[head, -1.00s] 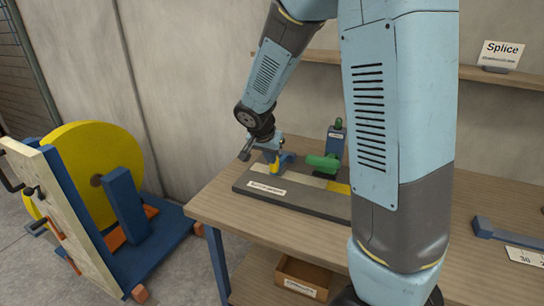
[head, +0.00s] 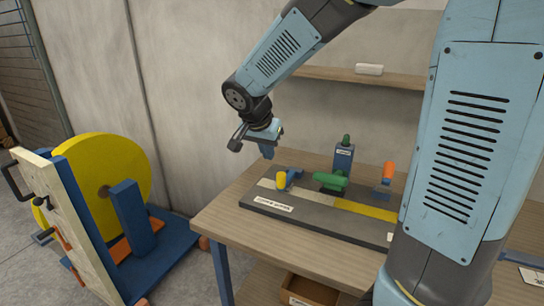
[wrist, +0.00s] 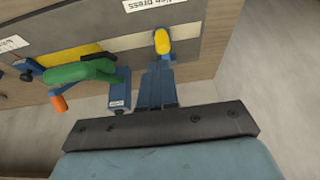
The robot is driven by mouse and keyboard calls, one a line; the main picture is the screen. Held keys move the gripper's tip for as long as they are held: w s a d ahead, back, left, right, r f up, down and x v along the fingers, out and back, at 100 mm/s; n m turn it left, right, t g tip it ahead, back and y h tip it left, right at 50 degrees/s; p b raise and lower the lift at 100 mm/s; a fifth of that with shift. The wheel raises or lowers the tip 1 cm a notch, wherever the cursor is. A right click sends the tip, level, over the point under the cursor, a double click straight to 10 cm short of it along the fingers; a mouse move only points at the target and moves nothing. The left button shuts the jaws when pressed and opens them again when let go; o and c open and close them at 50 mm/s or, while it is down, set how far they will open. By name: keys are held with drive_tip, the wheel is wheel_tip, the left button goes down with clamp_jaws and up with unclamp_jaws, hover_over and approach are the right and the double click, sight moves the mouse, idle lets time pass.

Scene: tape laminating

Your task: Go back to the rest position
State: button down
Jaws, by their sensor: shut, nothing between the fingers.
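My gripper (head: 266,152) hangs from the raised arm in the head view, above and behind the back-left corner of the splice press (head: 300,217). Its fingers are together with nothing between them; they also show in the wrist view (wrist: 156,85). The grey press lies on the wooden bench with a pale and yellow strip (head: 366,209) along it. A yellow-tipped blue clamp (head: 284,179) stands on its left part, apart from my gripper. A green-handled tool (head: 332,181) and an orange-handled blue tool (head: 387,178) are further right.
A yellow reel (head: 105,180) on a blue stand is on the floor at left. A wall shelf (head: 365,77) carries a white block. An open wooden box (head: 310,289) is below the bench top. The bench top (head: 215,205) left of the press is clear.

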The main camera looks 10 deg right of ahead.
drive_tip(key=shift+s+a+r, duration=0.1)
drive_tip(key=shift+s+r, duration=0.1)
idle(0.3)
drive_tip(key=s+d+r+n+y, duration=0.1)
drive_tip(key=s+d+r+n, duration=0.1)
drive_tip(key=s, duration=0.5)
drive_tip(key=s+d+r+n+t+y, duration=0.1)
drive_tip(key=s+d+r+n, duration=0.2)
drive_tip(key=s, duration=0.4)
drive_tip(key=s+d+r+n+y, duration=0.1)
drive_tip(key=s+d+r+n, duration=0.1)
drive_tip(key=s+d, duration=0.3)
drive_tip(key=shift+s+r+n+t, duration=0.25)
drive_tip(key=shift+s+n+t, duration=0.05)
drive_tip(key=shift+s, duration=0.7)
